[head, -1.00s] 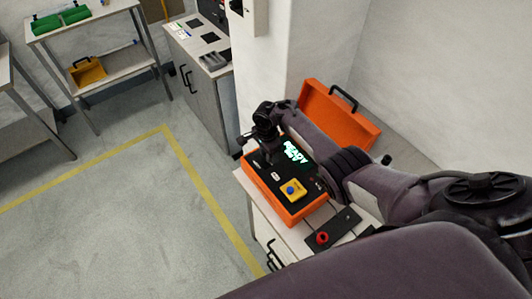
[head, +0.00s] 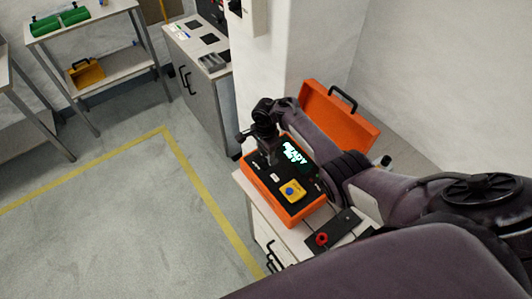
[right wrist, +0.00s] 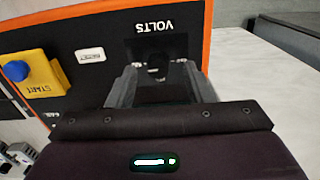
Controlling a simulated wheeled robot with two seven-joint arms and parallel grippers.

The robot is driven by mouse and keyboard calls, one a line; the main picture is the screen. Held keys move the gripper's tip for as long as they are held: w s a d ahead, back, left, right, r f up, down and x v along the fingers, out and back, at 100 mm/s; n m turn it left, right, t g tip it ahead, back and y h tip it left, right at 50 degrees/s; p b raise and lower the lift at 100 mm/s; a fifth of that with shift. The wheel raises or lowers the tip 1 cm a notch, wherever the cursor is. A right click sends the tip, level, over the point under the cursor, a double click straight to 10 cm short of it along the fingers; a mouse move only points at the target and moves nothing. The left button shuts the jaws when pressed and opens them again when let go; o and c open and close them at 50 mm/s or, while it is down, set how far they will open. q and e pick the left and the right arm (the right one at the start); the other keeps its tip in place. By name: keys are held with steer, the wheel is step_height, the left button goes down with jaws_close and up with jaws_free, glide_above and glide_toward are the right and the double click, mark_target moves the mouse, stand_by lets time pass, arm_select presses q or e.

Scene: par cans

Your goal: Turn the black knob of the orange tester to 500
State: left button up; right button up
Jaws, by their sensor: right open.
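The orange tester (head: 249,185) stands with its case open on a small cabinet. Its black panel has a lit display reading READY and a second, unclear line (head: 294,152), and a yellow START block with a blue button (head: 292,190). My right gripper (head: 270,158) is over the panel's far left part, pointing down and open. In the right wrist view its fingers (right wrist: 156,78) stand either side of a dark shape below the VOLTS label (right wrist: 154,26), likely the black knob (right wrist: 156,66). Its setting and any finger contact cannot be made out. My left gripper is out of view.
The tester's orange lid (head: 340,118) stands up behind my right arm. A black plate with a red knob (head: 322,239) lies in front of the tester. A wall pillar (head: 262,65) rises just behind. A grey cabinet (head: 208,95) stands farther back; the floor at left is clear.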

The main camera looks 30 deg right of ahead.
mark_target(266, 156)
step_height(266, 156, up, 7)
steer(key=shift+d+f, duration=0.15)
steer(key=shift+f, duration=0.05)
stand_by(0.6)
